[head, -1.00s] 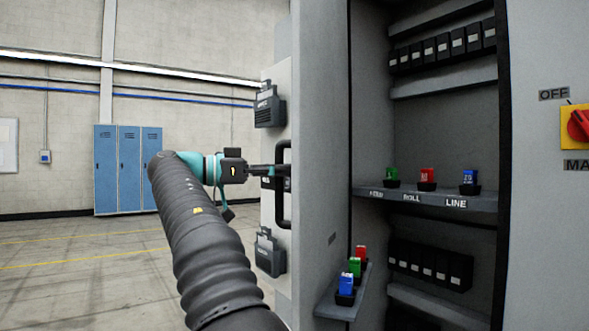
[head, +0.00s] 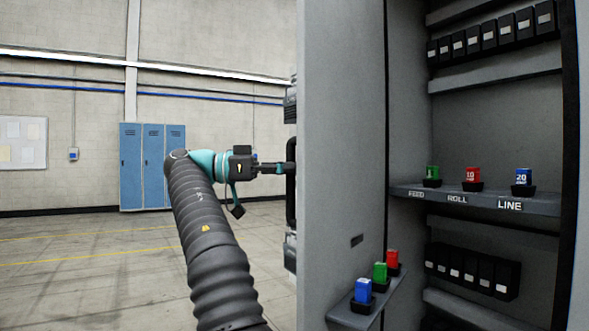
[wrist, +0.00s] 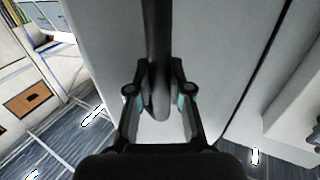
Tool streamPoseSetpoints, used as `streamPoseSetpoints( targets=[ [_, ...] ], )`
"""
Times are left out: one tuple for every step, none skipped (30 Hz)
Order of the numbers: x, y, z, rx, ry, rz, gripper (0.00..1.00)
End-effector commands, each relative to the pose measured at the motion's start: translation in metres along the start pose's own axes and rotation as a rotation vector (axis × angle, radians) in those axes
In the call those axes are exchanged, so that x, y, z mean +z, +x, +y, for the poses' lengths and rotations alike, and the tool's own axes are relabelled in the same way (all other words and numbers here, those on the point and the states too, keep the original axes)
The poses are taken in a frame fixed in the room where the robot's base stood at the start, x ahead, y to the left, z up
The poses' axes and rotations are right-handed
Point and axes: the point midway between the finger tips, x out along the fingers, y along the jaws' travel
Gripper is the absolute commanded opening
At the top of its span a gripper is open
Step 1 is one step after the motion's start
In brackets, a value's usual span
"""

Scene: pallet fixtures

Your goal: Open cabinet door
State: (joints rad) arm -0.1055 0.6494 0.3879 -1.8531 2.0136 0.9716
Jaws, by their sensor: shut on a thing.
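The grey cabinet door (head: 342,120) stands open at the left of the cabinet interior (head: 500,130), in the head view. Its dark vertical handle (head: 291,195) is at the door's left side and partly hidden behind its edge. My gripper (head: 285,169) reaches the handle from the left. In the wrist view the dark handle bar (wrist: 158,50) runs between the two fingers, and my gripper (wrist: 159,95) is shut on it. The grey door panel (wrist: 105,45) lies behind the bar.
A small rack (head: 345,315) with red, green and blue fuses juts out low by the door. A shelf (head: 410,194) inside the cabinet holds three coloured fuses above its labels. Blue lockers (head: 152,165) stand by the far wall. The floor (head: 90,265) at left is clear.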

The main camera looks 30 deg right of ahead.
Motion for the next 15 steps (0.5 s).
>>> streamPoseSetpoints(
  targets=[
    [-0.0022, 0.0007, -0.0008, -0.003, 0.001, 0.004, 0.0],
    [-0.0023, 0.0004, -0.0008, -0.004, 0.001, 0.004, 0.0],
    [-0.0024, 0.0002, -0.0008, -0.004, 0.001, 0.004, 0.0],
    [-0.0025, 0.0, -0.0009, -0.005, 0.001, 0.004, 0.0],
    [-0.0026, -0.0002, -0.0008, -0.005, 0.001, 0.004, 0.0],
    [-0.0027, -0.0003, -0.0008, -0.006, 0.001, 0.004, 0.0],
    [-0.0028, -0.0004, -0.0008, -0.006, 0.001, 0.004, 0.0],
    [-0.0029, -0.0004, -0.0008, -0.006, 0.001, 0.004, 0.0],
    [-0.003, -0.0005, -0.0008, -0.007, 0.001, 0.005, 0.0],
    [-0.003, -0.0005, -0.0007, -0.007, 0.001, 0.005, 0.0],
    [-0.0031, -0.0005, -0.0007, -0.007, 0.001, 0.005, 0.0],
    [-0.0032, -0.0005, -0.0007, -0.007, 0.001, 0.005, 0.29],
    [-0.0031, -0.0006, -0.0006, -0.007, 0.002, 0.004, 0.37],
    [-0.003, -0.0007, -0.0005, -0.007, 0.001, 0.004, 0.44],
    [-0.0028, -0.0011, -0.0004, -0.007, 0.001, 0.003, 0.45]
  ],
)
